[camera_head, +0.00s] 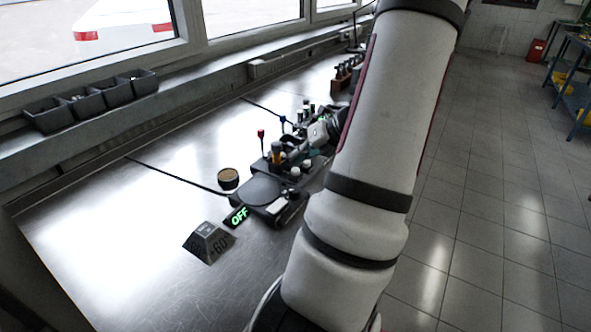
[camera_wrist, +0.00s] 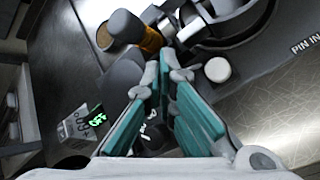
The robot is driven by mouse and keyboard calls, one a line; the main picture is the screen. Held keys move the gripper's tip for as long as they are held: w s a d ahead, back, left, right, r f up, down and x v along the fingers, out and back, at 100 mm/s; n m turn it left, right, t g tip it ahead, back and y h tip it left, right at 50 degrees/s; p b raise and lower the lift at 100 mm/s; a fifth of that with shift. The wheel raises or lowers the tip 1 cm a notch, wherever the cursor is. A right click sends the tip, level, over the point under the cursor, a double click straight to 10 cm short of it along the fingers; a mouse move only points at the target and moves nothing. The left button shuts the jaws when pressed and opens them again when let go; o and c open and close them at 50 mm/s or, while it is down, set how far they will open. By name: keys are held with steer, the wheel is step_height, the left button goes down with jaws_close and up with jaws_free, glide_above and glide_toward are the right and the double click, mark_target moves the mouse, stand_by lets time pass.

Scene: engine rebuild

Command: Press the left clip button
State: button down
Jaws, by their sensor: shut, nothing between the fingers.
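In the wrist view my gripper (camera_wrist: 165,68) points at the dark fixture, its teal-padded fingers meeting at the tips with nothing between them. A round white button (camera_wrist: 217,69) shows just right of the fingertips. A dark cylinder with an amber band (camera_wrist: 148,40) stands beyond them to the left. I cannot tell whether this white button is the left clip button, nor whether the fingertips touch anything. In the head view the fixture (camera_head: 257,190) lies on the metal bench, with small white-topped parts (camera_head: 295,171) on it.
A round brown-topped cup (camera_head: 228,179) stands left of the fixture. Dark bins (camera_head: 90,102) line the window ledge. The bench's left part is clear.

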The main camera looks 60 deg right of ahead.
steer(key=shift+f, duration=0.1)
steer(key=shift+f, duration=0.3)
steer(key=shift+f+b, duration=0.3)
steer(key=shift+f, duration=0.2)
stand_by(0.7)
steer(key=shift+r, duration=0.15)
steer(key=shift+r+p, duration=0.8)
step_height(320, 180, up, 3)
steer(key=shift+s+p, duration=0.15)
steer(key=shift+p, duration=1.1)
steer(key=shift+r+p, duration=0.8)
steer(key=shift+r, duration=0.25)
